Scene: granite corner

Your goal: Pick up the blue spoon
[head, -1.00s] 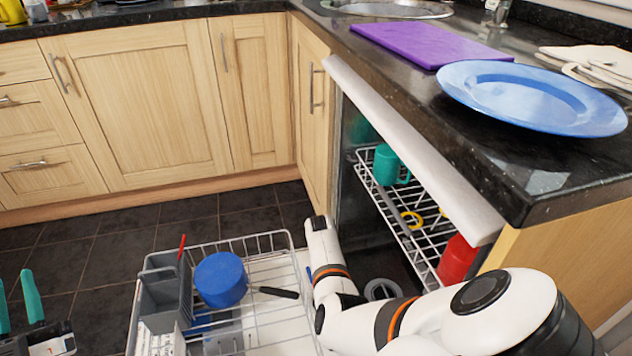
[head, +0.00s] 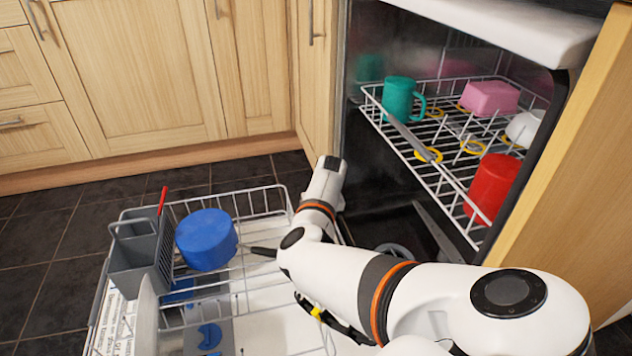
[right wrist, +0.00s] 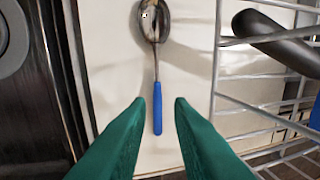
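The blue spoon (right wrist: 157,106) has a blue handle and a shiny metal bowl. In the right wrist view it lies on a pale, flat surface, with its bowl away from me and its handle toward me. My right gripper (right wrist: 160,101) is open and empty. Its two green fingertips are to either side of the blue handle; I cannot tell how far above it they are. In the head view my right arm hides its own gripper, and I cannot make out the spoon. My left gripper is out of view.
The pulled-out lower rack (head: 265,200) holds a blue pot (head: 207,240) with a dark handle and a grey cutlery basket (head: 138,250). The upper rack (head: 440,185) carries a green mug (head: 398,98), a red cup (head: 492,188) and a pink item (head: 490,97). Rack wires stand right of my right gripper.

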